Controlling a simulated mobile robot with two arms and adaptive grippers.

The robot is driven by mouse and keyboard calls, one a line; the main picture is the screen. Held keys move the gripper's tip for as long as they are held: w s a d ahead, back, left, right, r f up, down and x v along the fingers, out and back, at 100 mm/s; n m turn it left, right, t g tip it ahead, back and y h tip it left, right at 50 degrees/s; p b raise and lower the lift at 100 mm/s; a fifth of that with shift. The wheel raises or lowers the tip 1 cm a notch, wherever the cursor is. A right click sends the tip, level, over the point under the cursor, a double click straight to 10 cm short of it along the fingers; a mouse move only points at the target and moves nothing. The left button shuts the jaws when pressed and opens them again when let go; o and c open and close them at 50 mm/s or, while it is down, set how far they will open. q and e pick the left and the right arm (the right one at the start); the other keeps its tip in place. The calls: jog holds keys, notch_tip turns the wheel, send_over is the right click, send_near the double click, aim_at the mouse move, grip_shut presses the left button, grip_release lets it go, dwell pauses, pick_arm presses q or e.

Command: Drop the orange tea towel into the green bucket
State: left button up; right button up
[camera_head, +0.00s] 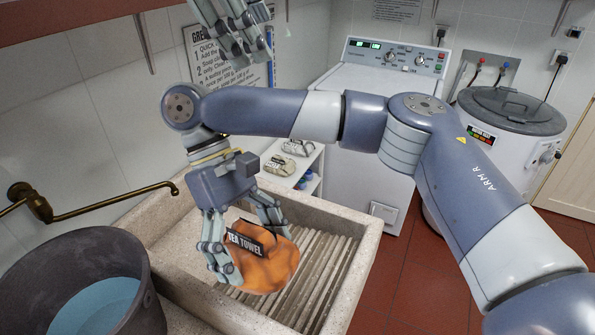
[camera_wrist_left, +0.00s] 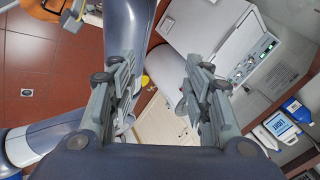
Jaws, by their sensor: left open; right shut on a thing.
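The orange tea towel (camera_head: 268,270) is a bunched cloth with a dark "TEA TOWEL" label, over the ribbed part of the stone washboard (camera_head: 340,262). My right gripper (camera_head: 246,246) points down with its fingers around the towel and is shut on it. I cannot tell whether the towel touches the ribs. My left gripper (camera_head: 238,48) is open and empty, high near the wall sign; its spread fingers also show in the left wrist view (camera_wrist_left: 160,85). An orange patch, likely the towel (camera_wrist_left: 52,6), shows at that view's top left. I see no bucket that is clearly green.
A dark grey bucket (camera_head: 35,250) with blue liquid stands at the lower left, beside the stone basin. A brass tap (camera_head: 110,203) reaches over toward the basin. A white washing machine (camera_head: 345,130) and a lidded white drum (camera_head: 500,150) stand behind. Red tiled floor lies at right.

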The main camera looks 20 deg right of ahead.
pick_arm(q)
jog(key=s+f+m+g+y, duration=0.4)
jog(key=s+f+m+g, duration=0.25)
jog(key=s+f, duration=0.35)
pick_arm(e)
jog(key=shift+a, duration=0.15)
pick_arm(q)
jog(key=m+t+y, duration=0.1)
jog(key=t+y, duration=0.3)
jog(key=y, duration=0.1)
send_near(264, 232)
notch_tip(264, 232, up, 3)
jog(key=s, duration=0.2)
pick_arm(e)
jog(key=shift+s+d, duration=0.1)
jog(key=shift+d, duration=0.2)
pick_arm(q)
jog(key=shift+t, duration=0.35)
jog(key=x, duration=0.8)
jog(key=d+x, duration=0.1)
jog(key=x, duration=0.3)
jog(key=shift+w+a+f, duration=0.15)
jog(key=shift+w+f, duration=0.15)
jog(key=shift+w, duration=0.1)
pick_arm(e)
jog(key=shift+a, duration=0.15)
pick_arm(q)
grip_shut()
pick_arm(e)
jog(key=o, duration=1.1)
